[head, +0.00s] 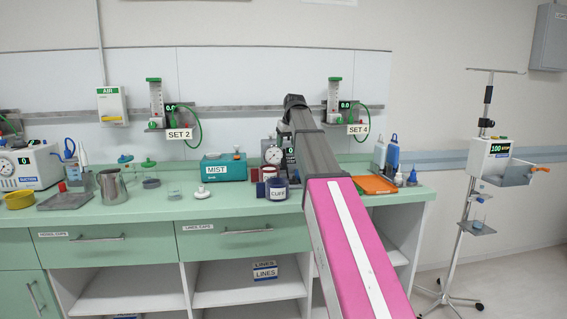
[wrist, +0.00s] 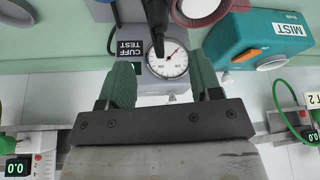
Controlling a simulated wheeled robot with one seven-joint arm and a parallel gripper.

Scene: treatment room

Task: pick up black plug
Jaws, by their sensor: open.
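A black tapered piece that looks like the black plug (wrist: 155,18) shows at the top centre of the wrist view, its narrow tip in front of a round white gauge. The gauge (wrist: 168,62) belongs to a grey unit marked CUFF TEST (wrist: 130,48). My gripper (wrist: 160,72) is open, its green fingers on either side of the gauge with nothing visible between them. The plug lies beyond the fingertips in the picture and is apart from them. In the head view my arm covers much of this area, and I cannot make out the plug there.
A teal MIST box (head: 223,168) stands left of the gauge unit in the head view. A dark blue CUFF roll (head: 278,190) is in front of it. An orange tray (head: 375,184) and bottles (head: 392,155) stand right of my arm. A wall rail (head: 227,108) runs behind.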

